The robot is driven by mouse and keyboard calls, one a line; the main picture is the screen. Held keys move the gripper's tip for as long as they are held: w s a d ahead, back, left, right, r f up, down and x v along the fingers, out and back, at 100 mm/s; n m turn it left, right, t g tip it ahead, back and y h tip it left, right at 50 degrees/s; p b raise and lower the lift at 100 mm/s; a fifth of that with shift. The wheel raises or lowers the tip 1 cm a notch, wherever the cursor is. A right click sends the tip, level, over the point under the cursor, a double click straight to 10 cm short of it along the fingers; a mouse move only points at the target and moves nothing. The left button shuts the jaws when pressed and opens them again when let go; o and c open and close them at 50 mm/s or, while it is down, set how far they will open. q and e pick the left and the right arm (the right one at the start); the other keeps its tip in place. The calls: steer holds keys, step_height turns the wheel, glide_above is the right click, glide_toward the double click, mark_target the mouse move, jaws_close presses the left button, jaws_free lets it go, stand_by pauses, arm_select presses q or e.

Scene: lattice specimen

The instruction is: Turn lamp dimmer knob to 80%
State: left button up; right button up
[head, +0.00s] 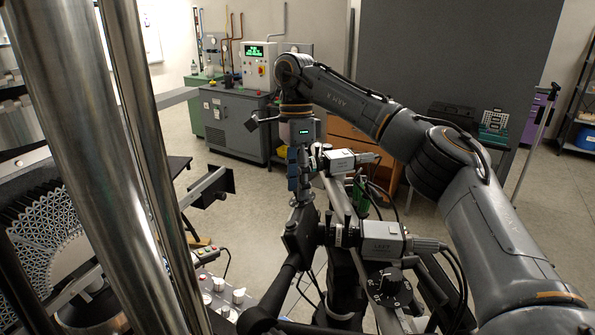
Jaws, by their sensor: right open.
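A round black dial knob (385,283) with white markings around it sits at the lower middle, below a light grey camera-like unit. It looks like the lamp dimmer knob, but its label and setting are too small to read. My right arm arches in from the right. Its right gripper (300,188) points down, open, above and left of the knob and apart from it. Its fingers overlap the camera rig in the picture, so contact there cannot be judged. My left gripper is not in view.
Two grey camera units (382,239) with cables stand on a dark frame close to the gripper. A panel with several pale knobs (219,284) lies lower left. Large metal columns (95,150) block the left. A grey cabinet (232,125) stands behind, with open floor in front.

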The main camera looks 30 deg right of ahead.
steer(key=v, duration=0.7)
stand_by(0.8)
